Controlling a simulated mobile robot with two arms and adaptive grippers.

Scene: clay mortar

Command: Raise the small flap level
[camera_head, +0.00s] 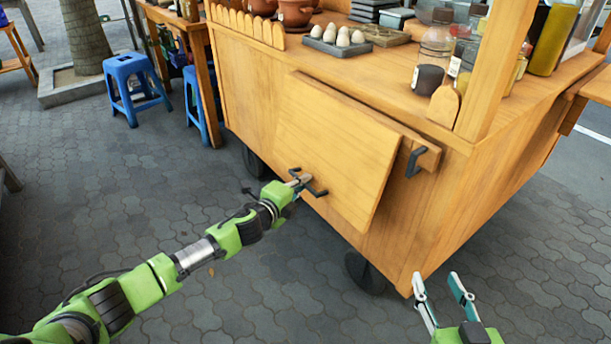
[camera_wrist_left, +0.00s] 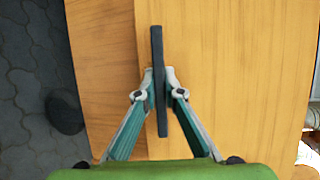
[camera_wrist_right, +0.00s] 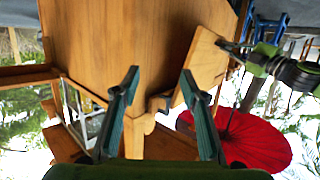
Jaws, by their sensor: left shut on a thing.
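The small flap (camera_head: 335,140) is a plain wooden panel on the side of the wooden cart. It hangs steeply from its upper edge, with its lower part tilted out from the cart wall. A dark bar handle (camera_head: 319,192) sits near its lower edge. My left gripper (camera_head: 300,180) is shut on this handle; the left wrist view shows the handle (camera_wrist_left: 156,45) between the fingertips. My right gripper (camera_head: 437,281) is open and empty, low near the cart's front corner, apart from the flap. The flap also shows in the right wrist view (camera_wrist_right: 204,66).
A dark bracket (camera_head: 413,162) is on a wooden strip right of the flap. The cart top (camera_head: 375,75) holds an egg tray (camera_head: 338,45), jars and pots. Blue stools (camera_head: 135,85) stand at the left. A dark wheel (camera_head: 364,272) is below. Paving before the cart is clear.

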